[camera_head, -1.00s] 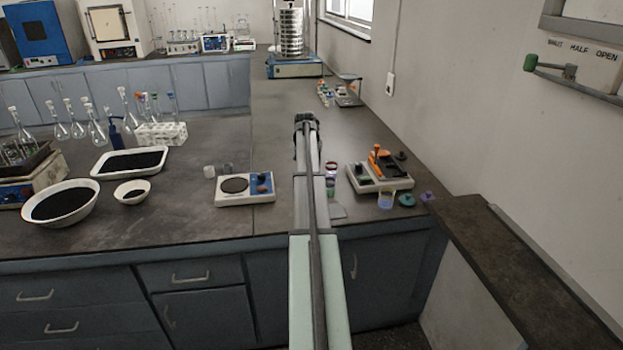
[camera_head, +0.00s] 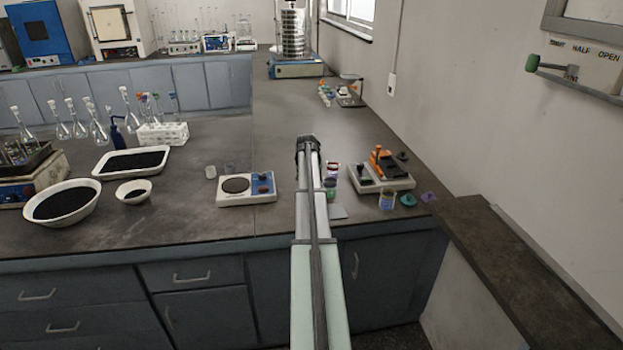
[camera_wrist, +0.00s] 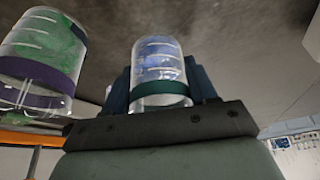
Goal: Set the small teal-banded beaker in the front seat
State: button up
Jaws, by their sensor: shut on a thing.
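My gripper (camera_wrist: 160,88) is shut on a small clear beaker (camera_wrist: 158,62) with a teal band and bluish markings or contents, seen between the dark fingers in the wrist view. In the head view my gripper (camera_head: 307,146) is above the bench, between the white balance and the pale platform; my arm hides the held beaker there. A purple-banded beaker (camera_wrist: 40,62) with green in it shows close on the left in the wrist view, apart from the fingers. I cannot make out which place is the front seat.
The pale platform (camera_head: 400,184) with orange and black parts stands right. A small beaker (camera_head: 387,200) and teal and purple pieces lie before it. Small coloured vessels (camera_head: 332,168) stand just right of my arm. The balance (camera_head: 250,197) is left.

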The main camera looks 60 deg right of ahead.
jog(key=shift+f, duration=0.1)
jog(key=o, duration=1.1)
jog(key=v, duration=1.2)
